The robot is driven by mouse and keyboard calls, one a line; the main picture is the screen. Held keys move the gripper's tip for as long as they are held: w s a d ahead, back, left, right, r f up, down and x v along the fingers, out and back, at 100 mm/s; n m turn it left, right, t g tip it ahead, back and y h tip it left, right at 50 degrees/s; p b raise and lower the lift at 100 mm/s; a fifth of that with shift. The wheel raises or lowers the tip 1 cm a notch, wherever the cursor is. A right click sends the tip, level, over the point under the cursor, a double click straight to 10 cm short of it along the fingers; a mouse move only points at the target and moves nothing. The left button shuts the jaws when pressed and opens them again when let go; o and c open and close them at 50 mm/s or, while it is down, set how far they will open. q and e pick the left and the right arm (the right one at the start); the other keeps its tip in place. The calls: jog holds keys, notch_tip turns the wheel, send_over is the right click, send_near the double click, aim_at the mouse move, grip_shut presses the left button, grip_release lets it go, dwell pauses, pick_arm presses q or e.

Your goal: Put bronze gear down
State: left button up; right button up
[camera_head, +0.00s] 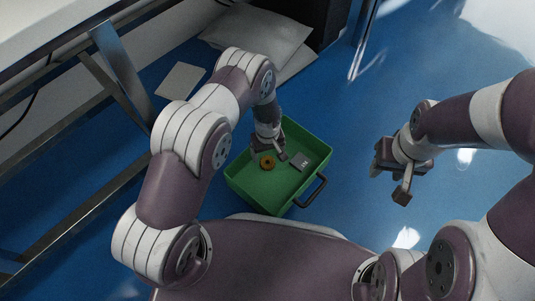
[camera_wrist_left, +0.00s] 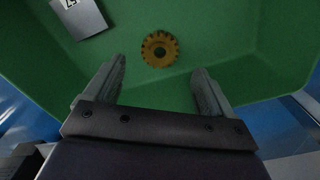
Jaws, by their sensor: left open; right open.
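The bronze gear (camera_head: 267,162) lies flat on the floor of the green crate (camera_head: 249,192). In the left wrist view the gear (camera_wrist_left: 160,48) sits just beyond and between the fingertips, apart from both. My left gripper (camera_head: 270,152) is over the crate, and its open, empty fingers (camera_wrist_left: 157,80) show in the left wrist view. My right gripper (camera_head: 390,180) is open and empty, over the blue floor to the right of the crate.
A grey block with a printed number (camera_head: 300,162) lies in the crate to the right of the gear; it also shows in the left wrist view (camera_wrist_left: 78,17). The crate has a dark handle (camera_head: 314,191). A metal-legged table (camera_head: 120,75) stands at left. Blue floor (camera_head: 345,130) is clear at right.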

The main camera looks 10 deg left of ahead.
pick_arm(q)
jog(key=s+a+r+m+p, duration=0.1)
jog(key=s+a+r, duration=0.1)
jog(key=r, duration=1)
jog(key=s+a+r+m+p, duration=0.1)
jog(key=a+r+m, duration=0.15)
jog(key=r, duration=0.95)
jog(key=s+a+r+m+t, duration=0.1)
jog(key=s+a+r, duration=0.3)
jog(key=s+r, duration=0.6)
jog(key=s+m, duration=0.1)
jog(key=s, duration=0.2)
jog(key=shift+r, duration=0.2)
pick_arm(e)
notch_tip(320, 180, up, 4)
jog(key=shift+f, duration=0.15)
